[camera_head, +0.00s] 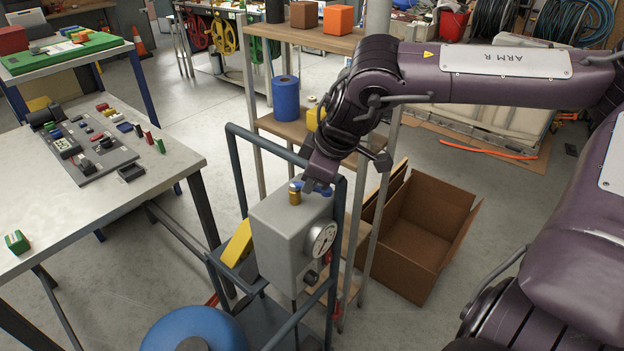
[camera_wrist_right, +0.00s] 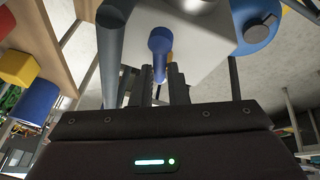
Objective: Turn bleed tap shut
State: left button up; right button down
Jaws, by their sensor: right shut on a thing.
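The bleed tap appears to be the small blue lever (camera_head: 322,189) on top of a grey box (camera_head: 284,240), beside a brass fitting (camera_head: 295,193). The box has a round white gauge (camera_head: 321,238) on its side and sits in a dark tubular frame. My right gripper (camera_head: 312,184) reaches down from above and is shut on the blue lever. In the right wrist view the lever (camera_wrist_right: 159,50) runs down between the two fingers (camera_wrist_right: 165,90); its gripped end is partly hidden. My left gripper is out of view.
The frame's upright bars (camera_head: 333,235) stand close to my right gripper. A wooden shelf unit (camera_head: 300,130) is just behind, holding a blue roll (camera_head: 286,99). An open cardboard box (camera_head: 418,240) lies to the right. A workbench (camera_head: 60,220) is at left, a blue tank (camera_head: 195,330) in front.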

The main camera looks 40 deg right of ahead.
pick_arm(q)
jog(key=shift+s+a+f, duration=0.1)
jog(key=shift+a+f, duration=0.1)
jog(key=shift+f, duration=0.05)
pick_arm(e)
jog(key=shift+s+a+f+m+h, duration=0.35)
jog(key=shift+a+m, duration=0.1)
jog(key=shift+m, duration=0.45)
jog(key=shift+a+r+m, duration=0.1)
jog(key=shift+m, duration=0.2)
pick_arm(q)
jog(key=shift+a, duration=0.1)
pick_arm(e)
jog(key=c, duration=1.4)
grip_release()
jog(key=shift+w+a+r, duration=0.1)
jog(key=shift+a+r, duration=0.05)
jog(key=shift+r, duration=0.15)
jog(key=shift+r, duration=0.25)
pick_arm(q)
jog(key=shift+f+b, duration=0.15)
jog(key=shift+b, duration=0.15)
pick_arm(e)
jog(key=v, duration=0.7)
